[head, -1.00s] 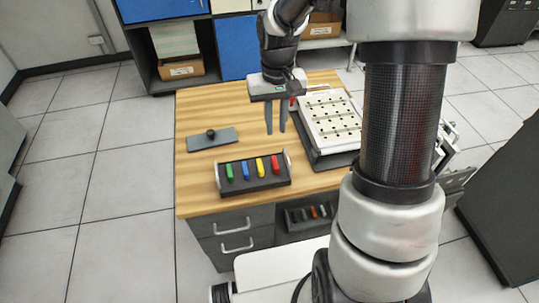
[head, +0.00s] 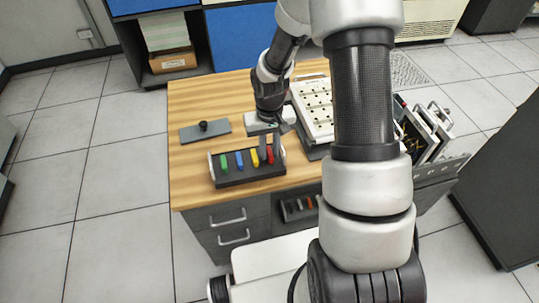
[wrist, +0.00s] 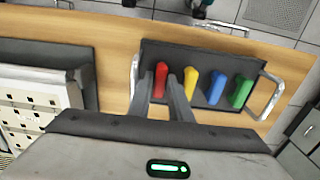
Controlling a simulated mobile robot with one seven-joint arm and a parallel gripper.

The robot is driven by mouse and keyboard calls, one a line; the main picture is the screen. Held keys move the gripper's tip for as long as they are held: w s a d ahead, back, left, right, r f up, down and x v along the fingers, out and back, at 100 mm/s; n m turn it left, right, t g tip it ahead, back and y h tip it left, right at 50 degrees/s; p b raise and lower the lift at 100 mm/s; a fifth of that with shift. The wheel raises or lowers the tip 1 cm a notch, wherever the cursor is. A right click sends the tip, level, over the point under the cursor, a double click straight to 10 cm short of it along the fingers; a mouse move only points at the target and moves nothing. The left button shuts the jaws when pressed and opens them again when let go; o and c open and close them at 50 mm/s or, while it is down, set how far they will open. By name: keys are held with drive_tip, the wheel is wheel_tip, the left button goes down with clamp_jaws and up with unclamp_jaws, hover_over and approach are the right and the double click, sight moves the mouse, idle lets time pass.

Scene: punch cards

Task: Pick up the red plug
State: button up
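The red plug (head: 270,156) stands at the right end of a row in a dark rack on the wooden desk. In the wrist view the red plug (wrist: 161,80) is at the left end of the row. My gripper (head: 269,153) points down over that end of the rack. In the wrist view my gripper (wrist: 160,78) is open, with one finger on each side of the red plug. I see no clear contact, and the fingers partly hide the plug's surroundings.
The yellow plug (wrist: 190,83), blue plug (wrist: 217,88) and green plug (wrist: 240,93) stand close by in the rack (head: 235,181), which has metal end handles. A white punched panel (head: 313,113) lies behind it. A grey plate with a black knob (head: 204,128) sits at the left.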

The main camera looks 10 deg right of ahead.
drive_tip(key=shift+f, duration=0.1)
drive_tip(key=shift+c, duration=0.3)
clamp_jaws()
wheel_tip(320, 180, up, 10)
drive_tip(key=p, duration=0.1)
wheel_tip(320, 180, up, 5)
drive_tip(key=p, duration=0.4)
hover_over(270, 152)
drive_tip(key=shift+a, duration=0.1)
idle(0.4)
